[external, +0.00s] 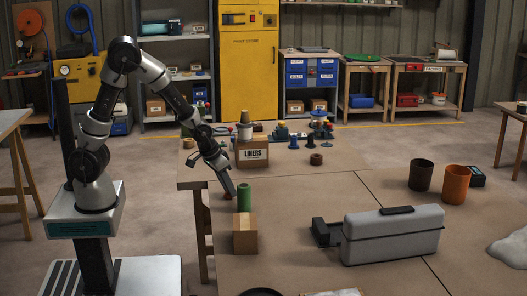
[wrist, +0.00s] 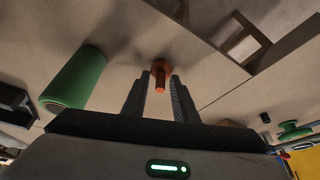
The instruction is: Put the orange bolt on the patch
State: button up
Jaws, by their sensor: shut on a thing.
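The orange bolt (wrist: 160,68) shows in the wrist view between the tips of my gripper (wrist: 160,92), its wide head beyond the tips and its shank between the fingers. My gripper is shut on it. In the external view my gripper (external: 229,191) points down near the left edge of the table, behind and left of a green cylinder (external: 244,199). The bolt is too small there to make out clearly. I cannot tell whether it touches the table. I cannot pick out the patch in either view.
The green cylinder (wrist: 75,78) stands close beside my gripper. A cardboard block (external: 245,234) is in front, the liners box (external: 253,153) behind. A grey case (external: 392,234), a dark cup (external: 421,175) and an orange cup (external: 456,184) stand right. The table between is mostly clear.

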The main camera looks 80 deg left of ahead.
jog(key=shift+f, duration=0.2)
jog(key=o, duration=1)
jog(key=shift+o, duration=0.2)
jog(key=shift+r, duration=0.1)
jog(key=shift+r, duration=0.3)
jog(key=p+v, duration=0.5)
jog(key=v, duration=0.6)
jog(key=shift+r+p, duration=0.3)
jog(key=shift+r, duration=0.05)
jog(key=shift+s+d, duration=0.1)
jog(key=shift+d, duration=0.05)
